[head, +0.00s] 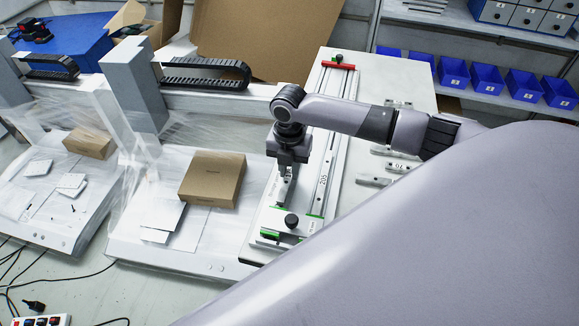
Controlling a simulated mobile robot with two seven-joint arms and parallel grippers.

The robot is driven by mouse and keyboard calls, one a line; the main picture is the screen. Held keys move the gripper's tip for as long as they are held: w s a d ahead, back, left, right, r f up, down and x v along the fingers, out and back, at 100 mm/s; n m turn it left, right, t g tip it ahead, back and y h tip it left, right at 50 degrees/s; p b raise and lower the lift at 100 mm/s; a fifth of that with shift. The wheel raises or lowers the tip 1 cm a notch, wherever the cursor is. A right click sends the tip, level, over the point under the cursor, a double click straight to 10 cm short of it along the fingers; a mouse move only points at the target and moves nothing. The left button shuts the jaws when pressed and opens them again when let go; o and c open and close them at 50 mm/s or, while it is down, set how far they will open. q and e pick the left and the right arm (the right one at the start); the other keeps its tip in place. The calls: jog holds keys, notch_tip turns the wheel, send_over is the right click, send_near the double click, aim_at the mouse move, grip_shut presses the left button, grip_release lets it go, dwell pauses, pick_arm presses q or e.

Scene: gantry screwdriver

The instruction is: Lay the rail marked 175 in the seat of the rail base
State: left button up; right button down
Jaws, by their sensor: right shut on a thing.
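The rail base (272,235) is a long fixture with green parts and a black knob at its near end and a red bar at its far end. My right gripper (287,166) points down over the left side of the base, shut on a short grey rail (285,188). The gripper hides the rail's upper part, and I cannot read its mark. The rail is low over the base; I cannot tell whether it touches the seat. A long rail marked 205 (323,180) lies along the base, right of the gripper. My left gripper is not in view.
Several short rails (374,181) lie on the white table right of the base, one reading 70. A cardboard box (212,179) stands on the white machine bed at left. Blue bins (487,79) line the back shelf. My arm covers the lower right.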

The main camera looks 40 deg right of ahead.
jog(key=shift+f, duration=0.55)
jog(key=c, duration=0.9)
grip_release()
notch_tip(320, 180, up, 7)
jog(key=shift+r, duration=0.15)
notch_tip(320, 180, up, 2)
jog(key=r+p, duration=0.1)
jog(key=p, duration=0.2)
notch_tip(320, 180, up, 4)
send_over(289, 172)
